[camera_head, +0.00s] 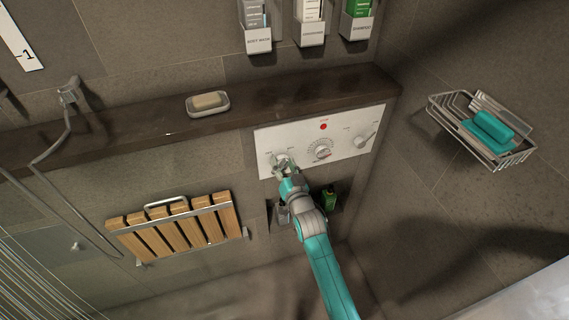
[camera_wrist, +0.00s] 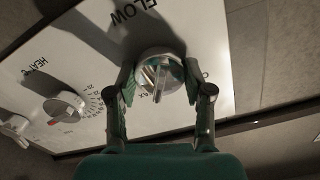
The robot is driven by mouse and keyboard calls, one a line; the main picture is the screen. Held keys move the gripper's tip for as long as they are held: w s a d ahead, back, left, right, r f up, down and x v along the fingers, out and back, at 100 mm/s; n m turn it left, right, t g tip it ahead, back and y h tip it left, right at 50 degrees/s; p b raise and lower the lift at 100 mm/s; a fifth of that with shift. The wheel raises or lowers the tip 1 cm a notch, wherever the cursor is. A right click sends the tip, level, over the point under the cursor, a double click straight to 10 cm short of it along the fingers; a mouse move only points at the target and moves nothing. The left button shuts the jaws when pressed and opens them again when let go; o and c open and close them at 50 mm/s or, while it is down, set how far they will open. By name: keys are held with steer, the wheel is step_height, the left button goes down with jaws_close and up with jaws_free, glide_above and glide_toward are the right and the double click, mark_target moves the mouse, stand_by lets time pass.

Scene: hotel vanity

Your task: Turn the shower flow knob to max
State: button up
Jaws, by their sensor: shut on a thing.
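The white shower control panel (camera_head: 348,143) is set in the wall below the ledge. My gripper (camera_head: 283,164) is at the knob on the panel's left side. In the wrist view, the FLOW label is beside this round metallic flow knob (camera_wrist: 158,67). My gripper (camera_wrist: 160,82) has one finger on each side of the knob and is shut on it. The knob's raised bar points toward the bottom of the wrist view, close to partly hidden lettering ending in "AX". In the head view the gripper hides most of this knob.
The heat dial (camera_head: 320,150) is mid-panel, with a red button (camera_head: 323,126) above it and another knob (camera_head: 363,141) at right. A wooden folding seat (camera_head: 180,228) is lower left. A soap dish (camera_head: 208,104) sits on the ledge; a wire basket (camera_head: 482,130) hangs at right.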

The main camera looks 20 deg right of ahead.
steer(key=shift+w+r+m, duration=0.1)
steer(key=shift+r+m, duration=0.25)
steer(key=shift+m, duration=0.85)
steer(key=o, duration=1.2)
steer(key=shift+c, duration=0.2)
steer(key=shift+f, duration=0.2)
steer(key=shift+s+f, duration=0.1)
steer(key=shift+s, duration=0.55)
steer(key=s, duration=1.1)
steer(key=shift+r, duration=0.25)
